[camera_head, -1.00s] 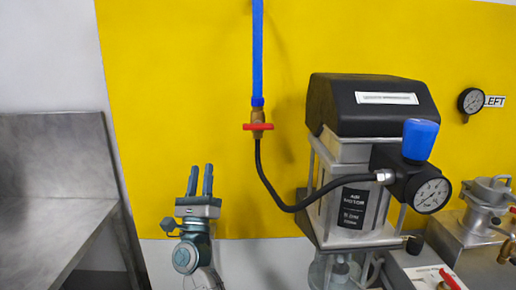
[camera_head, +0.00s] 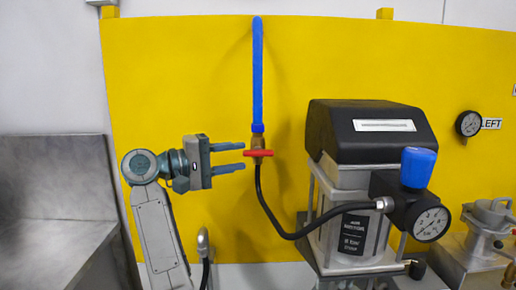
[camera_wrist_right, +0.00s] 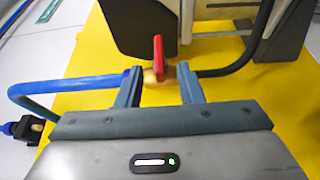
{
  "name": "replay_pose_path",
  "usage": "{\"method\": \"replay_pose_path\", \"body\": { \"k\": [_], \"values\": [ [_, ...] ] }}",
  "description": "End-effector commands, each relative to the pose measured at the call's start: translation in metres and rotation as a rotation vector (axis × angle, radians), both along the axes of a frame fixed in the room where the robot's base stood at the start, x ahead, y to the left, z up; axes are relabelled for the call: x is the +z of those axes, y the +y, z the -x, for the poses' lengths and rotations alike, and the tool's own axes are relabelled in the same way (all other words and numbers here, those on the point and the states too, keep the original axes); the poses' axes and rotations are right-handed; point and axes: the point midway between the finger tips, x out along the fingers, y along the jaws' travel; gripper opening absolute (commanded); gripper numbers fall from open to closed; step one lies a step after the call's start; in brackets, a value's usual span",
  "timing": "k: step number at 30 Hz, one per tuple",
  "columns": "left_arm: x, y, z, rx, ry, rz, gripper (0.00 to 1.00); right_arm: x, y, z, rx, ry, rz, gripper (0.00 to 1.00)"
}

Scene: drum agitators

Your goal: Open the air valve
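The air valve is a small brass body (camera_head: 258,141) with a red handle (camera_head: 259,153). It sits between a blue hose (camera_head: 257,75) above and a black hose (camera_head: 266,207) below. The handle lies crosswise to the upright hose. My right gripper (camera_head: 243,157) is open, its two fingers pointing right at the valve, tips just left of the handle. In the right wrist view the right gripper (camera_wrist_right: 160,82) shows its fingers apart, with the red handle (camera_wrist_right: 159,58) standing beyond and between the tips. Contact cannot be made out. My left gripper is not in view.
The air motor with its black cover (camera_head: 370,127) stands right of the valve, with a blue-knobbed regulator (camera_head: 417,168) and gauge (camera_head: 431,222). The yellow panel (camera_head: 180,70) is behind. A metal bench (camera_head: 60,215) stands at left.

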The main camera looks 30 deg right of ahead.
Motion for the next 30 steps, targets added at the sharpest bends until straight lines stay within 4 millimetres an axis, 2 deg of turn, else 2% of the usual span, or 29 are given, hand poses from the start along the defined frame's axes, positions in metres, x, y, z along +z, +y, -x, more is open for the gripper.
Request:
{"method": "replay_pose_path", "body": {
  "k": [3, 9, 15, 22, 27, 30],
  "values": [
    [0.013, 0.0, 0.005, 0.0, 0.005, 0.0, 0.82, 0.005, -0.025, 0.004, -0.004, 0.001, 0.004, 0.34],
    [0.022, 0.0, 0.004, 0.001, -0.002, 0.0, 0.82, 0.003, -0.052, 0.009, -0.003, 0.001, 0.004, 0.34],
    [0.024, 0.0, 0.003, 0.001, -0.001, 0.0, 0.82, 0.0, -0.061, 0.01, 0.0, 0.002, 0.003, 0.34],
    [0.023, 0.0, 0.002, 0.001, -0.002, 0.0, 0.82, 0.0, -0.061, 0.01, 0.0, 0.002, 0.003, 0.34],
    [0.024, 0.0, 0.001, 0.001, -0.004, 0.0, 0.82, 0.0, -0.061, 0.01, 0.0, 0.002, 0.003, 0.0],
    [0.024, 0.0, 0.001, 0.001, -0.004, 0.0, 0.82, 0.0, -0.061, 0.01, 0.0, 0.002, 0.003, 0.0]
  ]
}}
